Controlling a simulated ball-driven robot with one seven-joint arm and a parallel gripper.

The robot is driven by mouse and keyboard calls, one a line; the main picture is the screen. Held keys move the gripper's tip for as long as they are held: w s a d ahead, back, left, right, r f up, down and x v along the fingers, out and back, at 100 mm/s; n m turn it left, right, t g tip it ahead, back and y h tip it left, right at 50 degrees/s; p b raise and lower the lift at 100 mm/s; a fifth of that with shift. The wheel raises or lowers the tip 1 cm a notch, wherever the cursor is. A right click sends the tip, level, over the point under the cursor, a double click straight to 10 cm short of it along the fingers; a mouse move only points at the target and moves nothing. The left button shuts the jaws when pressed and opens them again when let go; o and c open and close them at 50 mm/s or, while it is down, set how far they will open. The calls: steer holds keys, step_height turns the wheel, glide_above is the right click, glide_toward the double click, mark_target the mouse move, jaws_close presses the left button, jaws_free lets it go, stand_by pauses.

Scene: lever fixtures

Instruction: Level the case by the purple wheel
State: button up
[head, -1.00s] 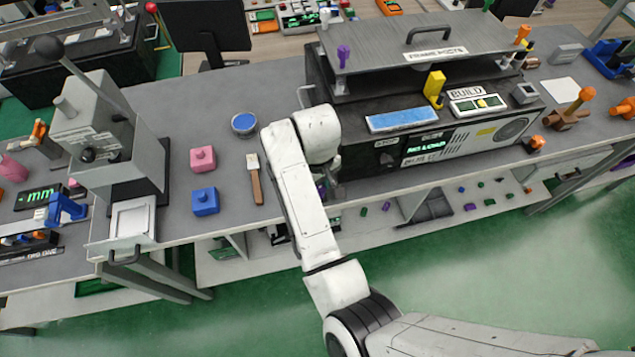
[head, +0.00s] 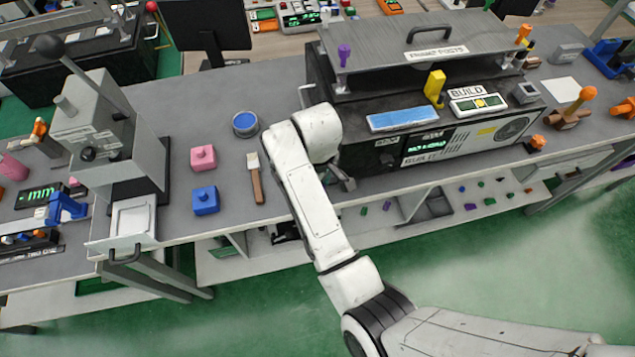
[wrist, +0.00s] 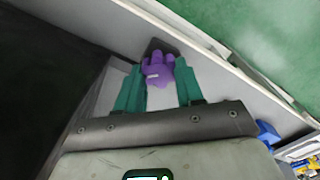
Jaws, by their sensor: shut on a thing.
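The dark case (head: 385,158) stands on the grey bench, with a green-lit display on its front. Whether it is level is hard to tell. The purple wheel (wrist: 157,72), lobed with a small pale mark, shows in the wrist view in front of a dark block. My gripper (wrist: 160,66) has its two green fingers on either side of the wheel, closed on it. In the head view my arm covers the case's front left corner, and the wheel and fingertips are hidden there.
A grey lid plate (head: 385,50) with a handle and a purple peg (head: 344,52) sits above the case. A brush (head: 255,178), a blue block (head: 205,201) and a pink block (head: 203,158) lie to the left. A lower shelf (head: 470,200) holds small parts.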

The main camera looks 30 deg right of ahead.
steer(key=o, duration=1)
steer(key=shift+o, duration=0.2)
step_height(320, 180, up, 8)
steer(key=shift+w+a, duration=0.1)
steer(key=shift+r+b, duration=0.35)
steer(key=shift+r, duration=1.05)
